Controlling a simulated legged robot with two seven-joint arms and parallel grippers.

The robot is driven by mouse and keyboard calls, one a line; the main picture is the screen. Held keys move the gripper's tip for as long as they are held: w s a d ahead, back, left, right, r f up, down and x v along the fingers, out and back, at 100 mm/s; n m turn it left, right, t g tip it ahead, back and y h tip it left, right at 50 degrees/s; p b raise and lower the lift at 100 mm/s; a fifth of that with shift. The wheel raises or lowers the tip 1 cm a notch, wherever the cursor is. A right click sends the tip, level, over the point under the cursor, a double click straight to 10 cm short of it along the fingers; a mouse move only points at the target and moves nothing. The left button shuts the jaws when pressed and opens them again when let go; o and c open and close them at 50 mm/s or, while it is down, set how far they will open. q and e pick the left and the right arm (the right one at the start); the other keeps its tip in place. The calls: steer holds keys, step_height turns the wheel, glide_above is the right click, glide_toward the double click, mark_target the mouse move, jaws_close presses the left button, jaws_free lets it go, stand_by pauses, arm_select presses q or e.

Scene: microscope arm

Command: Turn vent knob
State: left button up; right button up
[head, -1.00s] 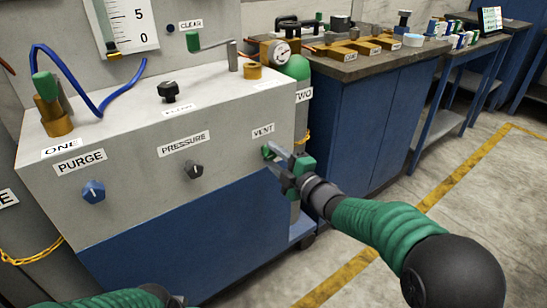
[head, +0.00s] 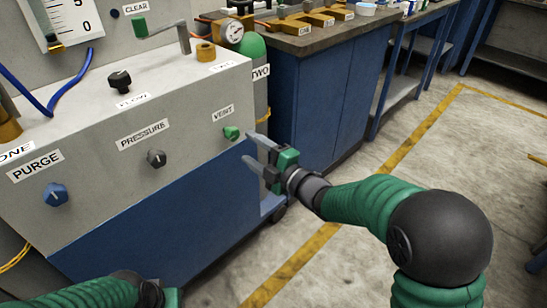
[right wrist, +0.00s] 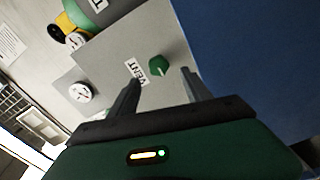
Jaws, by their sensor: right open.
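The green vent knob (head: 231,132) sits on the grey front panel below the VENT label (head: 223,114). In the right wrist view the knob (right wrist: 158,64) shows ahead of my fingers, roughly between their lines. My right gripper (head: 254,153) is open and empty, to the right of and a little below the knob in the head view, apart from it. Its two fingers also show in the right wrist view (right wrist: 160,90). My left arm (head: 110,290) shows at the bottom left of the head view, and its gripper fingers are not visible.
The black pressure knob (head: 156,158) and blue purge knob (head: 55,195) are on the same panel to the left. A blue workbench (head: 325,95) stands behind at the right. The floor right of the panel is clear, with yellow lines.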

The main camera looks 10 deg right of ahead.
steer(key=p+v, duration=0.2)
steer(key=v, duration=0.8)
